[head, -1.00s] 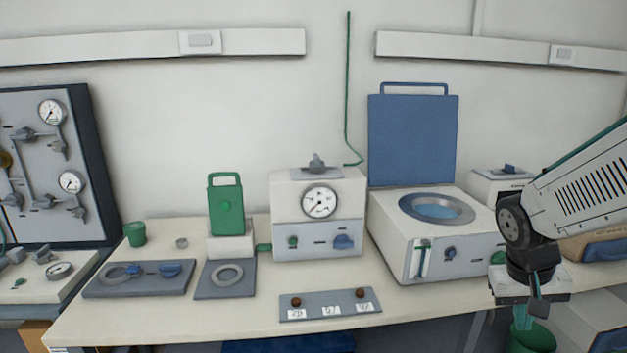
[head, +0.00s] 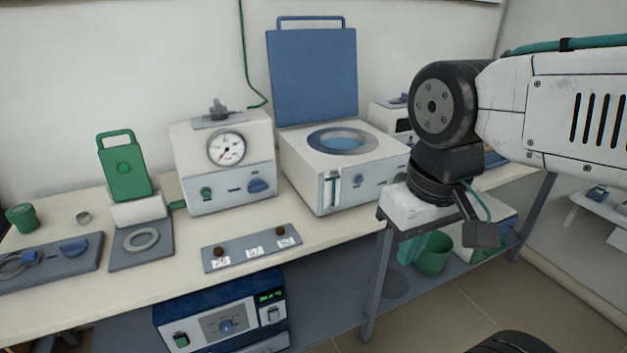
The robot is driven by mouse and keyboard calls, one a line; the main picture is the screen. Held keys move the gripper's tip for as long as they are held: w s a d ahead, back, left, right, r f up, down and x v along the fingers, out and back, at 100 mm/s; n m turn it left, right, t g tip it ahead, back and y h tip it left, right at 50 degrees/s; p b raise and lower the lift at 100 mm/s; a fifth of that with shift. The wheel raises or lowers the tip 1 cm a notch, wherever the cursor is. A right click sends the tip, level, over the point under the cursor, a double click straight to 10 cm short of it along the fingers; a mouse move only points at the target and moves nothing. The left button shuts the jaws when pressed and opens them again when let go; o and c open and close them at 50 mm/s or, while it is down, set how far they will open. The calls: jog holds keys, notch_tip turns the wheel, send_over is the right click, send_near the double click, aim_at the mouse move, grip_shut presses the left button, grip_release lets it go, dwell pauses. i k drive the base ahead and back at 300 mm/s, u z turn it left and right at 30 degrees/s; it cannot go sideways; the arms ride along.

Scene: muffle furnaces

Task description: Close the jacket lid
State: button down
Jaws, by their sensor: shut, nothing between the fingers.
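The jacket lid (head: 312,75) is a flat blue panel with a loop handle (head: 310,20) along its top edge. It stands upright, open, at the back of a white box (head: 330,185). My gripper (head: 482,236) is to the right of the box and lower than the lid, in front of the bench. It is shut and empty, pointing down, and apart from the lid. My arm's wrist hides part of what lies behind it.
Left of the box stand a white gauge unit (head: 221,163) and a green-handled device (head: 124,168). A grey strip with knobs (head: 251,247) lies at the bench's front edge. A smaller white unit (head: 388,119) stands behind right. A green bin (head: 434,254) is below the bench.

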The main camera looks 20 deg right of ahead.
aim_at(314, 72)
jog(key=z, duration=0.55)
jog(key=i, duration=1.25)
jog(key=u, duration=0.6)
